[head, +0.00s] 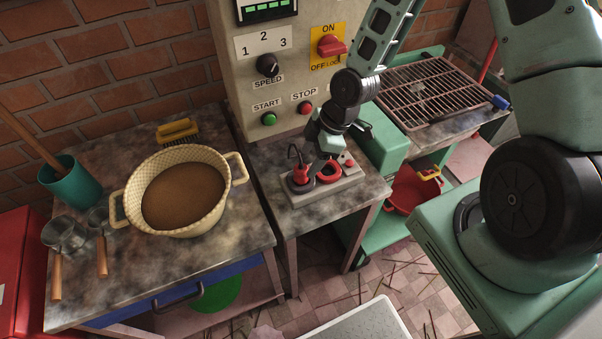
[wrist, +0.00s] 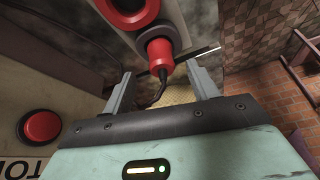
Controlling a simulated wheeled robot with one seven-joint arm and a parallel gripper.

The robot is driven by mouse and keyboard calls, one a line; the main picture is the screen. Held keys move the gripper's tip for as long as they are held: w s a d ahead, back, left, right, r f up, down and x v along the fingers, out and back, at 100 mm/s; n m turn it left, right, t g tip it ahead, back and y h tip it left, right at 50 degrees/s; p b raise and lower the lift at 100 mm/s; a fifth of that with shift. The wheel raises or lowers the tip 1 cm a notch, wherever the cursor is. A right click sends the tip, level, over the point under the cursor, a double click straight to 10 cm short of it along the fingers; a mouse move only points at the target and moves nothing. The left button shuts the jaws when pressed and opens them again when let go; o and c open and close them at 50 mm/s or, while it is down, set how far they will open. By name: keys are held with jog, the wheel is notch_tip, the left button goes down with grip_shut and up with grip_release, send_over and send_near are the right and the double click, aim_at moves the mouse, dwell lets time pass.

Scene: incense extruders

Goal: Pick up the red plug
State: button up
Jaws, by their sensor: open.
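The red plug (head: 300,174) stands on the left part of a grey socket box (head: 322,189) on the middle table. A black cable rises from it. In the wrist view the red plug (wrist: 161,54) sits in a round dark socket, its cable curving off its end. My gripper (wrist: 158,70) is open, with one finger on either side of the plug's cable end and visible gaps to both. In the head view my gripper (head: 326,148) hangs just above the box, right of the plug; its fingertips are hard to make out there.
A red ring-shaped socket (head: 328,171) is right beside the plug. The control panel (head: 285,75), with START and STOP buttons, rises behind the box. A cream basin (head: 183,190) fills much of the left table. A metal grill (head: 425,90) lies at the right.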

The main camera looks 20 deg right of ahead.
aim_at(304, 167)
jog(key=p+x, duration=0.1)
jog(key=x, duration=0.3)
jog(key=shift+a+p, duration=0.3)
jog(key=shift+p, duration=0.1)
jog(key=shift+a+f, duration=0.1)
jog(key=shift+f, duration=0.5)
jog(key=c, duration=1.1)
